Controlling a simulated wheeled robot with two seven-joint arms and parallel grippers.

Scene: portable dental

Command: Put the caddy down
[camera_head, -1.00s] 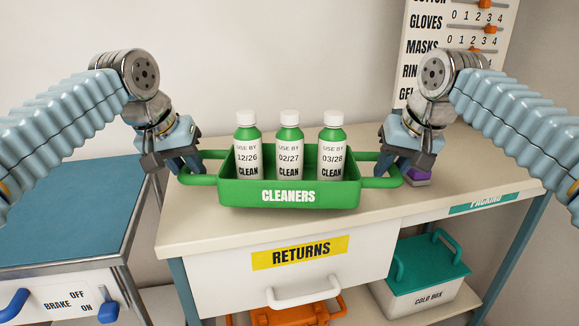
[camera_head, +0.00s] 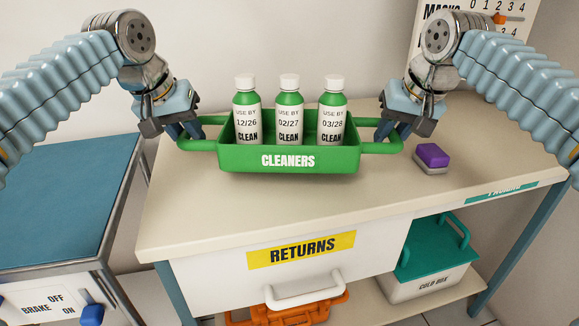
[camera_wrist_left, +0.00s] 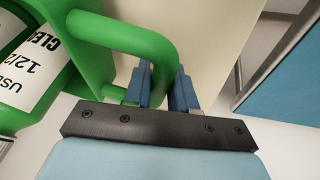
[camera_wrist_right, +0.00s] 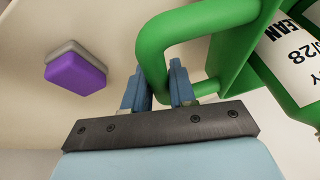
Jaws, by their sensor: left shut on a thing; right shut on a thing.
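The green caddy (camera_head: 288,160), labelled CLEANERS, is level over the cream counter (camera_head: 290,215) in the head view. I cannot tell whether its base touches the counter. Three green bottles with white caps stand upright in it: 12/26 (camera_head: 247,112), 02/27 (camera_head: 289,112) and 03/28 (camera_head: 332,112). My left gripper (camera_head: 190,133) is shut on the caddy's left handle, which also shows in the left wrist view (camera_wrist_left: 150,38). My right gripper (camera_head: 390,133) is shut on the right handle, which also shows in the right wrist view (camera_wrist_right: 150,50).
A purple and grey block (camera_head: 432,157) sits on the counter right of the caddy. The counter is clear in front of the caddy. Below are a RETURNS drawer (camera_head: 300,262), a cold box (camera_head: 430,270) and an orange case (camera_head: 300,315). A blue-topped cart (camera_head: 60,200) stands at the left.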

